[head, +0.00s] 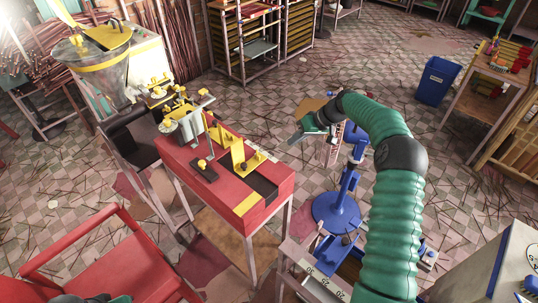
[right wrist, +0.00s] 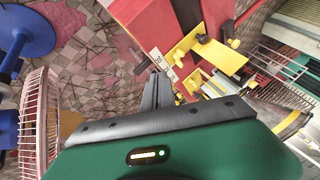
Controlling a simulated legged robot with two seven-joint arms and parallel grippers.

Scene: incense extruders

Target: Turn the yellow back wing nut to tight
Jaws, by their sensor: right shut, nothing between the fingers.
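The extruder stands on a red bench (head: 225,165) and carries several yellow fittings. A small yellow wing nut (head: 203,92) sits at its back end, and another yellow knob (head: 202,162) stands on a dark block. A yellow bracket (head: 238,157) is nearer the front; it also shows in the right wrist view (right wrist: 181,48). I cannot tell for sure which nut is the back one. My right gripper (head: 294,138) is shut and empty, right of the bench and apart from it. Its fingers show in the right wrist view (right wrist: 157,88). Only a dark and green bit of my left gripper shows at the bottom left.
A red chair (head: 85,250) stands at front left. A blue round-based stand (head: 337,212) is right of the bench, under my right arm. A metal hopper (head: 100,65) with yellow trim stands behind the bench. Open floor lies behind my right gripper.

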